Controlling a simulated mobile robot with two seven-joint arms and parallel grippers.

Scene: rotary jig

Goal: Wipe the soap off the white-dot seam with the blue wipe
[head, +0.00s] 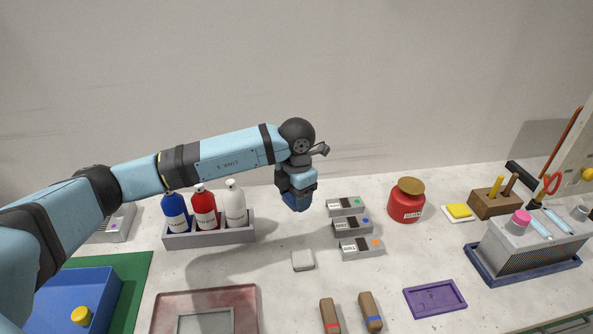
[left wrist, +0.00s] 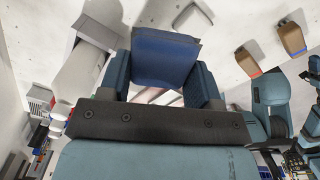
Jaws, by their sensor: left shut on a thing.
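My left gripper (head: 296,194) hangs above the middle of the table, pointing down. It is shut on the blue wipe (left wrist: 166,58), a folded dark blue cloth between its two fingers in the left wrist view. In the head view, the wipe (head: 298,204) shows only as a small dark blue patch at the fingertips. A reddish plate with a grey framed centre (head: 165,303) lies at the bottom left, cut off by the picture edge. I cannot make out a white-dot seam or soap in either view. My right gripper is not clearly in view.
A grey rack (head: 210,238) holds blue, red and white bottles. Labelled grey blocks (head: 361,249), a grey pad (head: 302,260), a red jar (head: 406,205), a purple tray (head: 435,298) and two brown blocks (head: 370,311) stand around. A blue bin (head: 70,292) is at left.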

